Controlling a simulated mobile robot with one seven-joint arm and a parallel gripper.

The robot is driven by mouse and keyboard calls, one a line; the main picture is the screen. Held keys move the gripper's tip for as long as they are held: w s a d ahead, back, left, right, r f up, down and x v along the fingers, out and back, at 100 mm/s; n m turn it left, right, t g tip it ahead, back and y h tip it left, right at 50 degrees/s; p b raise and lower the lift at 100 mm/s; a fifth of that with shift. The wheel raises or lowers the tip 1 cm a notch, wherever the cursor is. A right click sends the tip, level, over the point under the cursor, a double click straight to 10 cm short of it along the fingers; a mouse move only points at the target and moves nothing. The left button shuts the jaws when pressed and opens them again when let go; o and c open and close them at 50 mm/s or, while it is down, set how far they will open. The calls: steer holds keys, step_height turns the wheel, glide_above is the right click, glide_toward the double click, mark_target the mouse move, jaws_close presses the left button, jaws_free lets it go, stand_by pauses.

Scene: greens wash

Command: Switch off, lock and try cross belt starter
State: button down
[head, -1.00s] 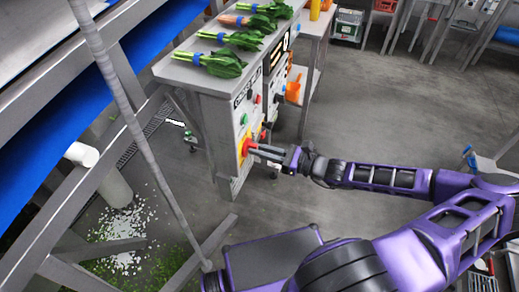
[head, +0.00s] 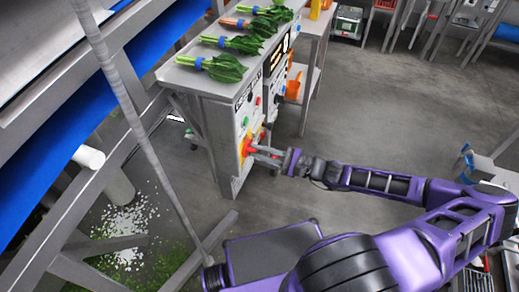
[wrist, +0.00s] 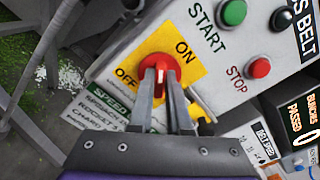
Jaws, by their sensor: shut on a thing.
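The cross belt starter is a light grey panel (wrist: 213,75) on the end of a metal cabinet; its "S BELT" label is partly cut off in the wrist view. A red rotary switch (wrist: 158,64) sits on a yellow ON/OFF plate (wrist: 196,72). My gripper (wrist: 160,75) is shut on the red switch, one finger on each side, with a white mark visible between them. The fingers hide part of the switch, so I cannot tell its exact position. A green START button (wrist: 233,12) and red STOP button (wrist: 259,67) are beside it. In the head view, my gripper (head: 254,151) meets the panel.
Bunches of greens (head: 222,67) lie on the cabinet top (head: 190,76). A second panel (wrist: 307,110) stands farther along, with an orange container (head: 293,88) near it. A grey frame and blue belt (head: 60,135) are at left. Open floor (head: 370,110) lies right of the cabinet.

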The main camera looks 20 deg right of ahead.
steer(key=n, duration=0.4)
steer(key=shift+f+n, duration=0.1)
steer(key=shift+n, duration=0.2)
steer(key=shift+f+n+b, duration=0.1)
steer(key=shift+n+b, duration=0.65)
steer(key=shift+n, duration=1.45)
steer(key=c, duration=0.9)
jaws_free()
steer(key=shift+o, duration=0.2)
steer(key=shift+s, duration=0.1)
steer(key=v, duration=1.7)
steer(key=shift+d, duration=0.1)
